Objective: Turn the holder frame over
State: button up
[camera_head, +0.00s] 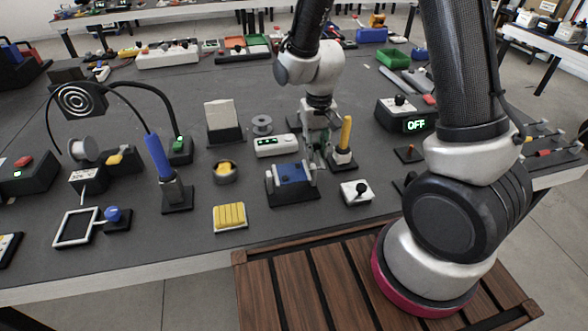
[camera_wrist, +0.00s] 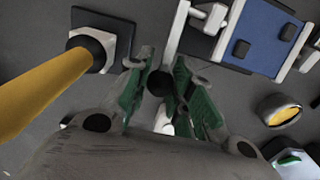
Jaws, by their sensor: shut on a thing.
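The holder frame (camera_head: 294,174) is a blue panel between white side supports on a black base, on the table in front of my arm. In the wrist view its blue panel (camera_wrist: 258,38) shows at the upper right, with dark blocks on it. My gripper (camera_head: 317,158) is at the frame's right side. In the wrist view the green-padded fingers close around a dark round knob (camera_wrist: 159,84) beside the frame's white side bar (camera_wrist: 178,32). The knob's link to the frame is partly hidden by the fingers. The panel looks roughly level.
A yellow upright handle (camera_head: 346,134) on a black base stands close to the right of my gripper. A white joystick box (camera_head: 356,192) is in front right, a round dish with yellow (camera_head: 225,172) to the left, and a white display box (camera_head: 275,146) behind.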

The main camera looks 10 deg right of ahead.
aim_at(323, 166)
jog(key=shift+s+r, duration=0.4)
jog(key=shift+r, duration=0.4)
jog(key=shift+s+r, duration=0.6)
jog(key=shift+r, duration=0.15)
jog(key=shift+s+r, duration=0.5)
jog(key=shift+s, duration=0.2)
jog(key=shift+s+r, duration=0.35)
jog(key=shift+s, duration=0.45)
jog(key=shift+s+r, duration=0.1)
jog(key=shift+s, duration=1.65)
jog(key=shift+s+f, duration=0.1)
jog(key=shift+f, duration=0.9)
jog(key=shift+c, duration=0.2)
